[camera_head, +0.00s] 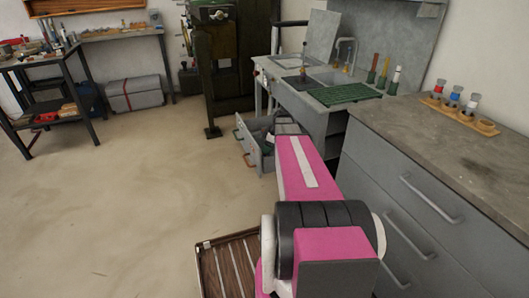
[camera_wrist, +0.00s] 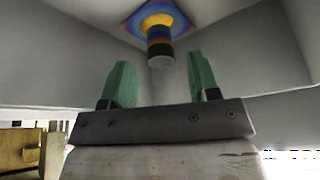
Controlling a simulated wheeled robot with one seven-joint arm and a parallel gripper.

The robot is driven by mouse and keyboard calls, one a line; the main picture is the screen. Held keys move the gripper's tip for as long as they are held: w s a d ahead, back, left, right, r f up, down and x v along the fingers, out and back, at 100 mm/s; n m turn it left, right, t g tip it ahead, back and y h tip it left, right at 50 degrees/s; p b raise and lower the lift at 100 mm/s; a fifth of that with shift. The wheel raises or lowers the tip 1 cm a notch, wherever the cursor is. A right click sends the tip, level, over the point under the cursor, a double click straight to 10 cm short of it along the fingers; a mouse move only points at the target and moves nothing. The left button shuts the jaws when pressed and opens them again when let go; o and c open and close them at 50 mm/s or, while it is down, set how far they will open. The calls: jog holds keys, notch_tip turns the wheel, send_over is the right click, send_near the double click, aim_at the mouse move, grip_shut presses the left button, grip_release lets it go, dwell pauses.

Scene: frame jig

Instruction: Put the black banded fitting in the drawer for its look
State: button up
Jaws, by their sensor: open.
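In the wrist view, a banded fitting (camera_wrist: 159,48) shows at the top, with a black body, coloured bands, a yellow-orange part and a pale grey end. A blue and orange patch (camera_wrist: 135,12) surrounds its far end. My gripper (camera_wrist: 160,62) is open, its two green fingers on either side of the fitting's near end, apart from it. Pale grey walls surround it. In the head view, an open grey drawer (camera_head: 246,146) stands out from the sink bench, and my magenta arm reaches to it. My fingers and this fitting are hidden or too small there.
A wooden rack (camera_head: 486,127) with several colour-banded pieces stands on the right worktop (camera_head: 420,140). The sink bench (camera_head: 320,118) holds a green mat (camera_head: 345,94) and upright coloured-handled items. A slatted brown tray (camera_head: 228,268) is at the lower left. Floor on the left is clear.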

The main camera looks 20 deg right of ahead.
jog(key=v, duration=0.8)
dwell(1.0)
